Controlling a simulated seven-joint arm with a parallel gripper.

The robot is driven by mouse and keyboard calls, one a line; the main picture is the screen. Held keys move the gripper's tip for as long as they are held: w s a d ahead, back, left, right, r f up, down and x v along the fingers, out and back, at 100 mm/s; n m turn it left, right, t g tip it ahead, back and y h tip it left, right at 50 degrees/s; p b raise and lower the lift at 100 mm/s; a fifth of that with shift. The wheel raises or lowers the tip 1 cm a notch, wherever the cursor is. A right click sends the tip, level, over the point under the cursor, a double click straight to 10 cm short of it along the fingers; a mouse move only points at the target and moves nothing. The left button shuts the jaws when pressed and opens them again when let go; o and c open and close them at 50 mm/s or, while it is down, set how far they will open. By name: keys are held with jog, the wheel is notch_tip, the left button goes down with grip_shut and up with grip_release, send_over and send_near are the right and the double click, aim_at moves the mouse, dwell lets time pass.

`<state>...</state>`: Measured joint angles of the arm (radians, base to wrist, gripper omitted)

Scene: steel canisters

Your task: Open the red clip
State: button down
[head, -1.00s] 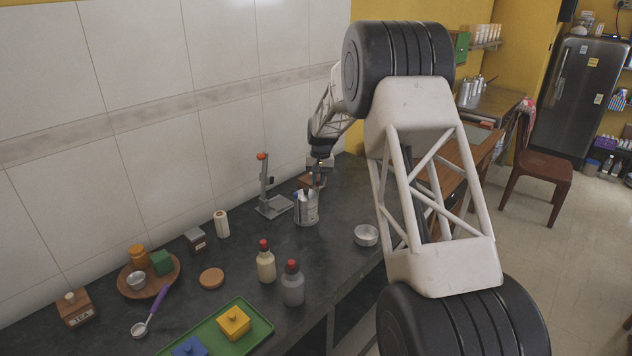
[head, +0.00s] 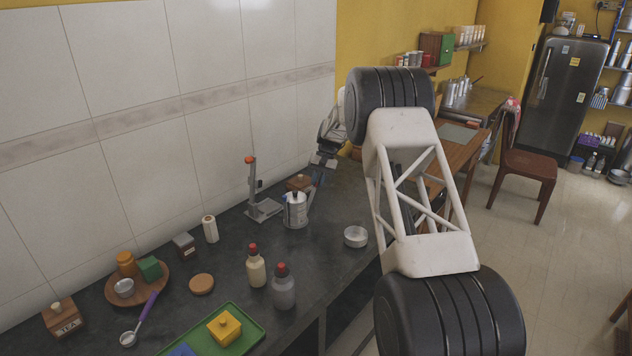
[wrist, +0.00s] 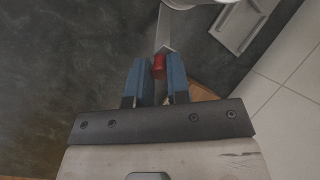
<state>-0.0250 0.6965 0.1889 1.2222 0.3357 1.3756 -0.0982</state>
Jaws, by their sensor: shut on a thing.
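The steel canister (head: 295,212) stands upright on the dark counter. At the top edge of the wrist view, part of its round body (wrist: 190,3) shows. A flat metal lever (wrist: 163,38) runs from it toward my gripper and ends in the red clip (wrist: 159,66). In the head view the lever (head: 311,198) sticks up and out from the canister's right side, and the red tip cannot be made out. My gripper (head: 324,170) is above and to the right of the canister. In the wrist view its blue fingers (wrist: 158,75) are shut on the red clip.
A grey stand with an orange top (head: 262,207) is left of the canister, and a wooden block (head: 299,183) is behind it. A shallow metal bowl (head: 356,237) is at right. Two red-capped bottles (head: 256,268) stand nearer. The tiled wall is close behind.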

jog(key=c, duration=1.1)
grip_release()
jog(key=shift+v, duration=3.9)
